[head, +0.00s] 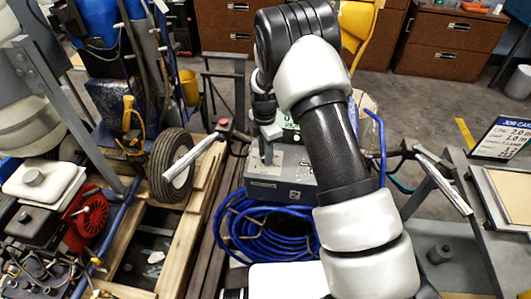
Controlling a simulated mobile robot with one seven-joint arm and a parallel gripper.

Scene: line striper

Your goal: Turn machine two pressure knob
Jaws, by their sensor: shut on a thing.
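My gripper (267,152) points down at the top of a grey box-shaped unit (285,190) in the middle of the head view. The jaws are closed on a small part at the box's top, which appears to be the pressure knob; the fingers hide it almost fully. The box has a dark front panel with a small label and stands behind a coil of blue hose (265,225). My arm comes from the lower right and covers the box's right side. I cannot read any machine number.
A machine with a red recoil starter (86,214) and a black wheel (171,165) stands at left on a wooden pallet (202,190). Handlebar grips (194,158) (443,185) flank the box. A grey cart (450,255) is at right. Brown cabinets (449,45) line the back.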

